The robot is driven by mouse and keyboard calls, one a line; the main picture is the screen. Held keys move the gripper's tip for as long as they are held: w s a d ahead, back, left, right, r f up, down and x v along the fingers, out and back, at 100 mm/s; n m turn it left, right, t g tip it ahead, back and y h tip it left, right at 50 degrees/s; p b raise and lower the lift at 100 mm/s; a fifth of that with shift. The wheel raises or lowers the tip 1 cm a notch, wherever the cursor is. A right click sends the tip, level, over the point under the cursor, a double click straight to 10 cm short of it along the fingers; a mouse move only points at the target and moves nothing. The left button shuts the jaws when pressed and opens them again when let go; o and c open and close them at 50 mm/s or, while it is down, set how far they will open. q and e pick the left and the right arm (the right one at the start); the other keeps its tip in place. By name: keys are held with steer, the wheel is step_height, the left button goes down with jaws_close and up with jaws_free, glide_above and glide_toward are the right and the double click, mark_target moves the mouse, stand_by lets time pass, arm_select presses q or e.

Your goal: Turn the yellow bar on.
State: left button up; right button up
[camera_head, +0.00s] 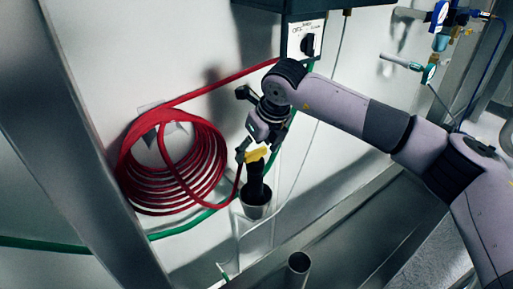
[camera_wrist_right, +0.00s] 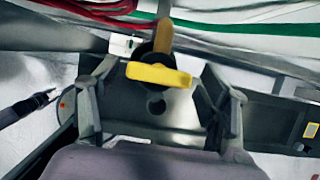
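The yellow bar (camera_head: 258,154) is a short handle on top of a dark nozzle or valve body (camera_head: 256,182) by the wall. In the right wrist view the yellow bar (camera_wrist_right: 158,76) lies crosswise near the centre, with a yellow stem behind it. My right gripper (camera_head: 255,147) is at the bar, coming from above. Its two fingers are spread wide, one on each side of the bar, with gaps visible between them and the bar's ends. Its hold is empty. My left gripper is not in view.
A coiled red hose (camera_head: 128,172) hangs on the wall to the left, close to my right gripper. A green hose (camera_head: 185,229) runs along the wall. A control box with a black knob (camera_head: 309,44) is above. A metal pipe (camera_head: 298,264) stands in front.

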steer(key=c, duration=0.9)
